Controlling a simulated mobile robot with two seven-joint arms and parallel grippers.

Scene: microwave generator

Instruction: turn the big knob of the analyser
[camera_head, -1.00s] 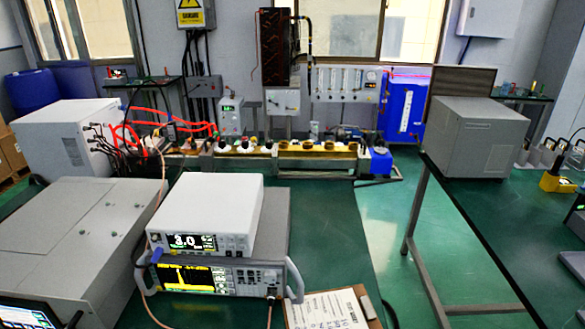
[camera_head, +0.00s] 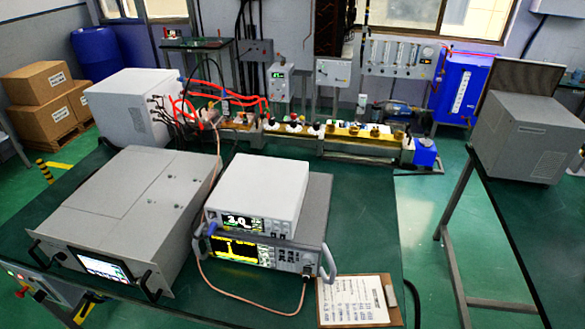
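The analyser (camera_head: 280,256) sits on the green bench with a dark screen and a yellow trace on its left side. Buttons fill the middle of its front panel. Small round parts are at the panel's right end, and the big knob is too small to tell for certain. A white instrument (camera_head: 262,190) with a lit numeric display rests on top of the analyser. A copper-coloured cable (camera_head: 215,290) loops in front of it to the panel's lower right. Neither of my grippers is in view.
A large grey unit (camera_head: 135,205) with a screen and handles stands left of the analyser. A clipboard (camera_head: 322,300) lies to its right. A second bench (camera_head: 500,225) is across a floor gap. Cardboard boxes (camera_head: 38,85) stand far left.

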